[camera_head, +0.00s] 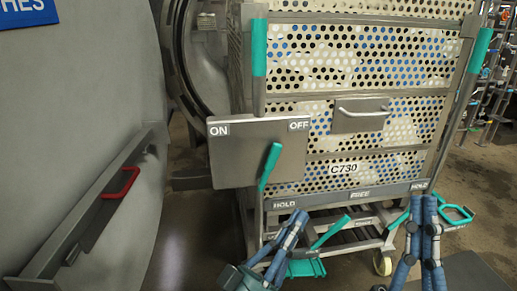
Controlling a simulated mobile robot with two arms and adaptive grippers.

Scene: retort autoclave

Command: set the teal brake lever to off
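A teal lever (270,166) stands in front of a grey plate (232,160) marked ON at its left and OFF at its right. The lever leans to the right, with its top below the OFF label and its lower end near the plate's bottom edge. My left gripper (301,215) is below and to the right of the lever, apart from it, with its blue fingers close together and nothing seen between them. My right gripper (423,200) is further right, in front of the cart's lower right corner. Its fingers are side by side and look shut and empty.
The perforated cart (365,80) marked C730 has teal-gripped upright handles (259,48) at its sides. A bar (360,195) reads HOLD, FREE, HOLD above teal pedals (306,268). A round vessel opening is behind it. A large grey door (70,130) with a red handle (124,183) fills the left.

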